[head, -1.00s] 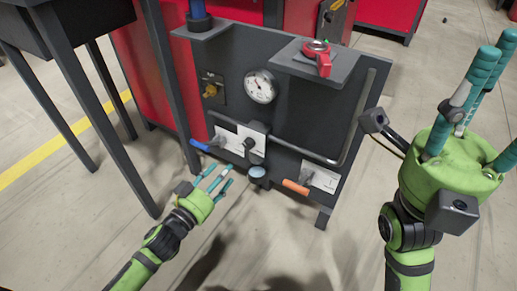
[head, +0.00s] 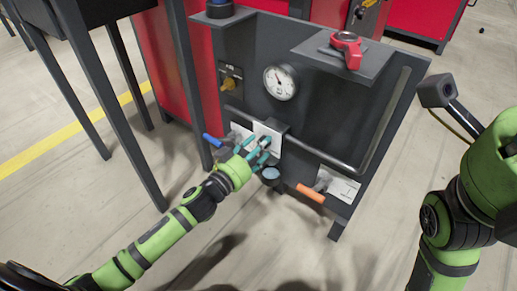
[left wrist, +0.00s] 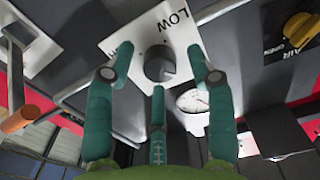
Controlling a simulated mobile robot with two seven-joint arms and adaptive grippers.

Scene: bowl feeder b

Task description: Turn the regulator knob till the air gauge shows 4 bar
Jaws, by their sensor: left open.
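The dark round regulator knob (left wrist: 160,62) sits on a white plate (left wrist: 133,32) marked LOW in the left wrist view. In the head view my fingers cover it. My left gripper (head: 264,151) is open at the panel front. Its teal fingers (left wrist: 157,78) are spread on both sides of and below the knob in the wrist view; I cannot tell whether they touch it. The round white air gauge (head: 280,82) is above the gripper; its reading is too small to make out. My right gripper (head: 492,165) is cut off at the right edge, its fingers out of view.
A yellow air knob (head: 228,84) is left of the gauge. A blue handle (head: 212,140) and an orange handle (head: 311,194) flank the knob plate. A grey pipe (head: 385,125) runs along the panel. A red-handled device (head: 346,46) stands on the shelf above.

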